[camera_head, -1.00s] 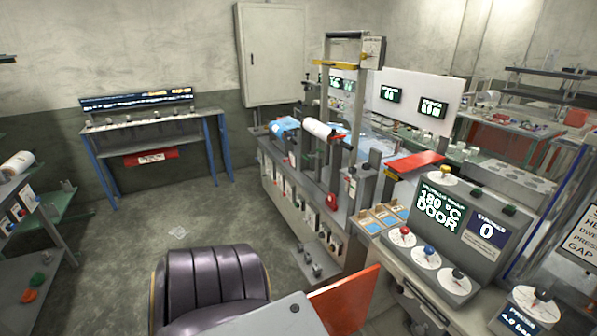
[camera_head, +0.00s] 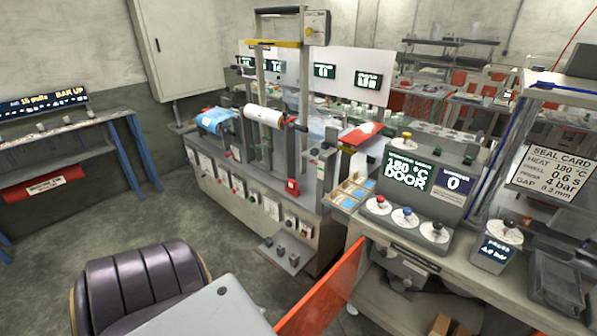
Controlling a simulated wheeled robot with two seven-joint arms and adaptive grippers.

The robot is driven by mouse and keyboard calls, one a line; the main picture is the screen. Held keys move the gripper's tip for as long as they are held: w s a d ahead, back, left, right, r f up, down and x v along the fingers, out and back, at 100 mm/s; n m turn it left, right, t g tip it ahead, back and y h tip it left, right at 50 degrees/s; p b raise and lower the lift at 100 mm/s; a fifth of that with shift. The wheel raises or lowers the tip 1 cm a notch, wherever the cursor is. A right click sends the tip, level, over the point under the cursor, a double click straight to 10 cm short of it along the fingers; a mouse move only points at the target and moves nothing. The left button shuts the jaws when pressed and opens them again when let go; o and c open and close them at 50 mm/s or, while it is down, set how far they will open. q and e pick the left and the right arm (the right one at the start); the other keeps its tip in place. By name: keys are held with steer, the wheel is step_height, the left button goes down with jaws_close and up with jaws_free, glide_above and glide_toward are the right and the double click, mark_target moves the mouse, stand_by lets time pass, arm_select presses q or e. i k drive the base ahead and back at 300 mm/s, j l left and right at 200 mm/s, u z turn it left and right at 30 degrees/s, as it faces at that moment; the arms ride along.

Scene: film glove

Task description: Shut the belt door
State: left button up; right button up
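An orange panel (camera_head: 328,290), which looks like the belt door, stands at an angle at the bottom middle in the head view. It juts out from below the front of the sealing console, and its near end runs out of the picture. The console's screen (camera_head: 408,172) reads 180 °C and DOOR. Under the screen are a red knob (camera_head: 381,203), a blue knob (camera_head: 403,215) and a black knob (camera_head: 434,231). Neither of my grippers is in view.
A dark padded chair (camera_head: 140,285) stands at the lower left, beside a grey flat surface (camera_head: 205,310). A long machine bench (camera_head: 255,200) with a film roll (camera_head: 265,117) runs behind. A seal card (camera_head: 550,168) hangs at the right. The floor at left is clear.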

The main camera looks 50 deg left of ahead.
mark_target(318, 308)
steer(key=k+j+z, duration=0.1)
steer(key=j, duration=0.2)
steer(key=k+j, duration=0.15)
steer(key=j, duration=0.2)
steer(key=k+j+z, duration=0.15)
steer(key=j, duration=0.15)
steer(key=j+z, duration=0.1)
steer(key=j, duration=0.3)
steer(key=k+j+z, duration=0.1)
steer(key=j, duration=0.25)
steer(key=k+j, duration=0.15)
steer(key=j, duration=0.25)
steer(key=k+j+z, duration=0.15)
steer(key=j, duration=0.2)
steer(key=j+z, duration=0.1)
steer(key=j, duration=0.3)
steer(key=k, duration=0.05)
